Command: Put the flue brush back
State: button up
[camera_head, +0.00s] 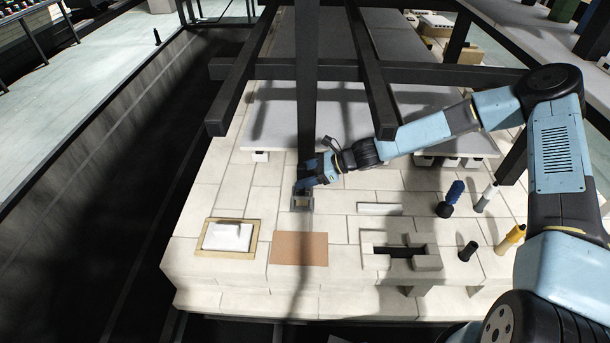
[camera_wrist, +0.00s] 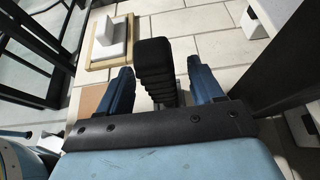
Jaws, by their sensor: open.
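My gripper (camera_head: 304,184) is open, low over a small grey holder (camera_head: 302,205) on the pale brick deck. In the wrist view, a black ribbed upright piece with a blocky top (camera_wrist: 153,62) stands between the two blue fingers (camera_wrist: 160,88), with a visible gap on each side. It may be the flue brush, but its lower end is hidden and I cannot tell whether it sits in the holder. In the head view my gripper hides most of it.
A white block (camera_head: 228,237) sits on a wood-framed board at left, beside a brown mat (camera_head: 299,248). At right stand a blue piece (camera_head: 455,191), a black cylinder (camera_head: 468,251) and a yellow piece (camera_head: 510,239). A slotted brick frame (camera_head: 428,262) lies in front. Dark beams (camera_head: 305,80) hang overhead.

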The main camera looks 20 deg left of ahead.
jog(key=shift+d, duration=0.15)
jog(key=v, duration=0.7)
jog(key=shift+w+d+r, duration=0.15)
jog(key=shift+d+r, duration=0.1)
jog(key=shift+d, duration=0.05)
dwell(1.8)
jog(key=v, duration=1.3)
jog(key=shift+w+d, duration=0.15)
jog(key=shift+d, duration=0.15)
jog(key=shift+r, duration=0.1)
jog(key=shift+d+r, duration=0.1)
dwell(0.3)
